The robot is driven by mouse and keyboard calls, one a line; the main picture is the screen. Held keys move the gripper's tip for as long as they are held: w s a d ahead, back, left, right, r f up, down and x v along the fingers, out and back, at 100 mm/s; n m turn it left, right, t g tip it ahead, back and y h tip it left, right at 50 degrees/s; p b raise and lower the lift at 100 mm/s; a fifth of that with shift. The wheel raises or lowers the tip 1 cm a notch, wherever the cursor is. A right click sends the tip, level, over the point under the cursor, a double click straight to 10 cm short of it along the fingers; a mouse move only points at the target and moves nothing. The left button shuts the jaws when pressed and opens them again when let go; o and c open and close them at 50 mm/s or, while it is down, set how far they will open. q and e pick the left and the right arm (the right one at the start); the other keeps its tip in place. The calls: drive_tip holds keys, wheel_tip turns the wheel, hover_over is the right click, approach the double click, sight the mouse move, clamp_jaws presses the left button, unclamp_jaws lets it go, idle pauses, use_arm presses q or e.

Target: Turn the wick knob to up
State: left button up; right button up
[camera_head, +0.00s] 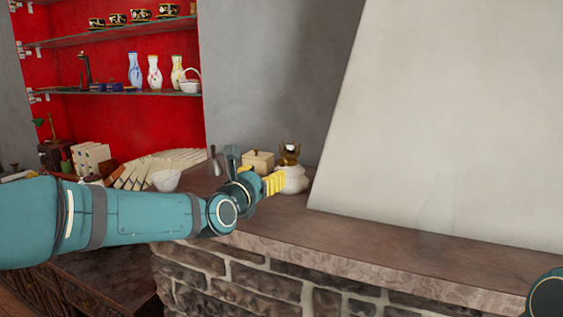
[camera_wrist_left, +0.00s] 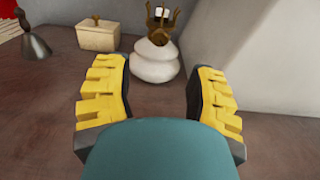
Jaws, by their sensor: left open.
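A white, round-bodied lamp (camera_head: 292,180) with a brass-coloured top (camera_head: 289,154) stands on the stone ledge. I cannot make out a separate wick knob. My left gripper (camera_head: 274,183) has yellow finger pads and is at the lamp's left side in the head view. In the left wrist view my left gripper (camera_wrist_left: 157,90) is open, its fingers apart with nothing between them. My right gripper is not in view.
A cream lidded box (camera_wrist_left: 97,36) and a grey bell-shaped object (camera_wrist_left: 35,40) stand left of the lamp. A white bowl (camera_head: 164,180) is further left. A pale slanted wall (camera_head: 440,130) rises right of the lamp. The ledge's front right (camera_head: 400,240) is clear.

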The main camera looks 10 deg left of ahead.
sight(281, 162)
use_arm(q)
drive_tip(key=w, duration=0.3)
drive_tip(key=w+d+p, duration=0.1)
drive_tip(key=w, duration=0.2)
drive_tip(key=w+d, duration=0.1)
drive_tip(key=w, duration=0.3)
drive_tip(key=shift+c, duration=0.2)
clamp_jaws()
